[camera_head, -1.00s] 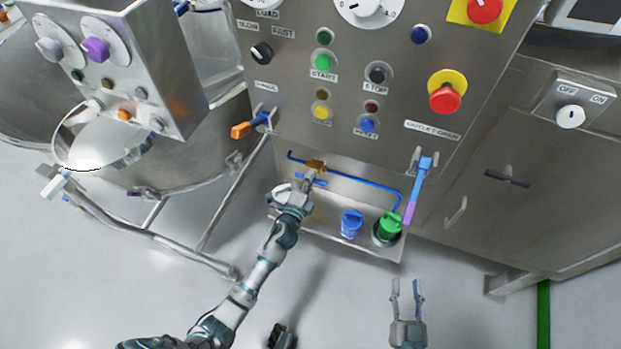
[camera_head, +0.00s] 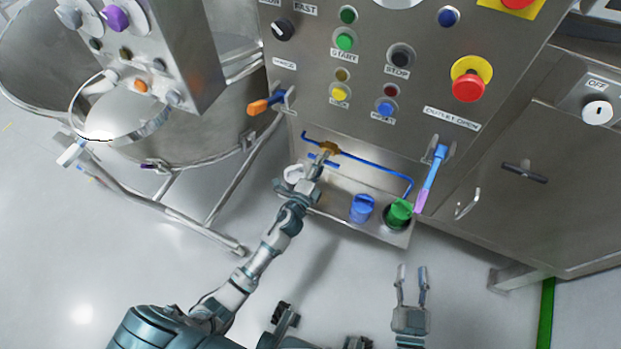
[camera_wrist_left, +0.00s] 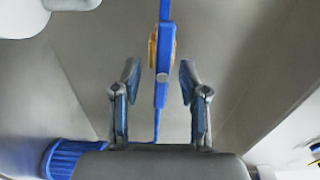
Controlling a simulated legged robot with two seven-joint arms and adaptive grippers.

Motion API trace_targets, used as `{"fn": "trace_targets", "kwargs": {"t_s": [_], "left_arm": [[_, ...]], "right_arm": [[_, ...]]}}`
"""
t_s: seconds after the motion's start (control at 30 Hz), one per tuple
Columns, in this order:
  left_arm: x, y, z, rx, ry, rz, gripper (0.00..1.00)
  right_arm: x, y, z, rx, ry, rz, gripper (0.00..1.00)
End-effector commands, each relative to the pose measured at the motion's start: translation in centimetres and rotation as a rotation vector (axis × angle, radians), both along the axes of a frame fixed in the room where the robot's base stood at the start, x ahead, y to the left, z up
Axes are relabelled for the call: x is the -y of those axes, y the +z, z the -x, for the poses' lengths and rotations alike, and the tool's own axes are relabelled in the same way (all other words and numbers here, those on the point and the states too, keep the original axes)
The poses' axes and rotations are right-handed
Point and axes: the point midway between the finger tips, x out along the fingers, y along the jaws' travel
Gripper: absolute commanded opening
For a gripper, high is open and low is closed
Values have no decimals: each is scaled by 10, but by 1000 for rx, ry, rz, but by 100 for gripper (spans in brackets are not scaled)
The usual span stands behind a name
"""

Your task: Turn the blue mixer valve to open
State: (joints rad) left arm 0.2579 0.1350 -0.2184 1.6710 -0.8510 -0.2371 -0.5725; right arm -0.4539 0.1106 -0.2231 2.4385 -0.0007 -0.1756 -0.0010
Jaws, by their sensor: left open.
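The blue mixer valve has a brass body (camera_head: 329,148) on a thin blue pipe and a flat blue handle (camera_head: 322,160). In the left wrist view the blue handle (camera_wrist_left: 162,75) runs up and down the picture, with brass (camera_wrist_left: 152,50) showing behind it. My left gripper (camera_head: 318,168) is at the valve and partly covers the handle. In the left wrist view the left gripper (camera_wrist_left: 160,80) is open, with one finger on each side of the handle and a gap on both sides. My right gripper (camera_head: 412,272) is open and empty over the floor at the lower right.
A blue cap (camera_head: 361,208) and a green cap (camera_head: 399,212) sit on the tray right of the valve. A blue and purple lever (camera_head: 431,180) hangs at the panel's right. An orange-handled valve (camera_head: 262,105) is to the left. The floor in front is clear.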

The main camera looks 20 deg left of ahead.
Motion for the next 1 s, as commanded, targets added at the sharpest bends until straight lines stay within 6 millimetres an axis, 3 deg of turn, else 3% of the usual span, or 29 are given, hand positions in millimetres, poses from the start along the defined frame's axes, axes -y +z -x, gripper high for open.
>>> {"fn": "trace_targets", "kwargs": {"t_s": [0.2, 0.4, 0.6, 1.0], "left_arm": [[-2, -2, 51, -4, 1, 3, 43], [-5, -2, 83, -4, 2, 2, 43], [-5, -2, 93, -2, 3, 2, 43], [-5, -2, 93, -3, 2, 2, 43]], "right_arm": [[0, 0, 0, 0, -1, -1, 40], [0, 0, 0, 0, -2, -1, 40], [0, 0, -1, 0, -2, -1, 40], [0, -1, -1, -1, -2, -1, 40]]}}
